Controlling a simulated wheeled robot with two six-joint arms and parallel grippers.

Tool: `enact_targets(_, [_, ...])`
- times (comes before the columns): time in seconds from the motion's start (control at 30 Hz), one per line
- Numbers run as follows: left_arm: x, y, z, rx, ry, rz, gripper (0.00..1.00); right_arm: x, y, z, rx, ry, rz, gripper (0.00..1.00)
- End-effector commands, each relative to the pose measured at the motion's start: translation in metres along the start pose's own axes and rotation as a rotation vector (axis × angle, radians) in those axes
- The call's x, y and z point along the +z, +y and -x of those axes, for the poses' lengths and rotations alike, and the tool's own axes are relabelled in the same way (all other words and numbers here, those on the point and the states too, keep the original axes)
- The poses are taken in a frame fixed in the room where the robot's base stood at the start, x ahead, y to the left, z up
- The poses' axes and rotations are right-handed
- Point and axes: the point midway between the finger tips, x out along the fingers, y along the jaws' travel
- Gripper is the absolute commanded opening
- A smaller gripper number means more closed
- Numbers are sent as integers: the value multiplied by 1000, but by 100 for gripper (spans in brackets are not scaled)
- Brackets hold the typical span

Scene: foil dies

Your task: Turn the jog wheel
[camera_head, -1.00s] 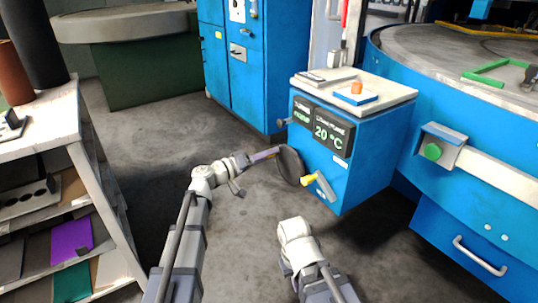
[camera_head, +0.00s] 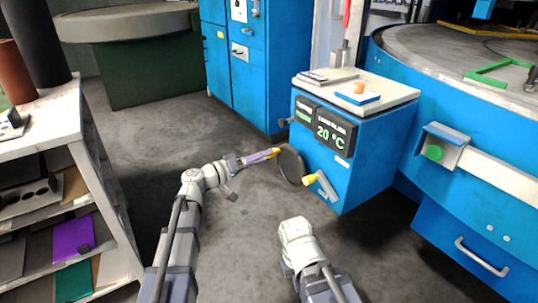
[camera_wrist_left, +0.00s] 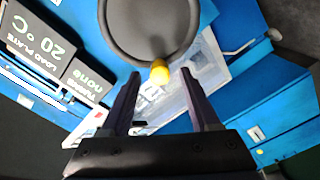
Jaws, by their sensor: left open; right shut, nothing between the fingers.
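The jog wheel (camera_head: 291,165) is a dark round disc on the left side of a blue cabinet. It also shows at the top of the left wrist view (camera_wrist_left: 150,25). My left gripper (camera_head: 264,156) is open, left of the wheel. Its fingertips are either side of the knob in the left wrist view, with gaps visible. Whether they reach past it is unclear. My right arm is low at the bottom centre; its fingers cannot be seen.
A display (camera_head: 333,132) reads 20 °C. A white shelf (camera_head: 95,165) stands at the left. Floor between is clear.

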Motion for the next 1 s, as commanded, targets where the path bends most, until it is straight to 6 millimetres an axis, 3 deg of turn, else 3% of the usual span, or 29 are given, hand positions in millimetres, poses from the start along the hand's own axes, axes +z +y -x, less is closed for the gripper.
enact_targets(0.1, [1, 1, 21, -2, 2, 0, 62, 0, 0, 0, 0, 0, 0, 0])
enact_targets(0.33, [0, 0, 42, -1, 1, 0, 62, 0, 0, 0, 0, 0, 0, 0])
enact_targets(1.0, [0, 0, 44, 0, 0, 0, 62, 0, 0, 0, 0, 0, 0, 0])
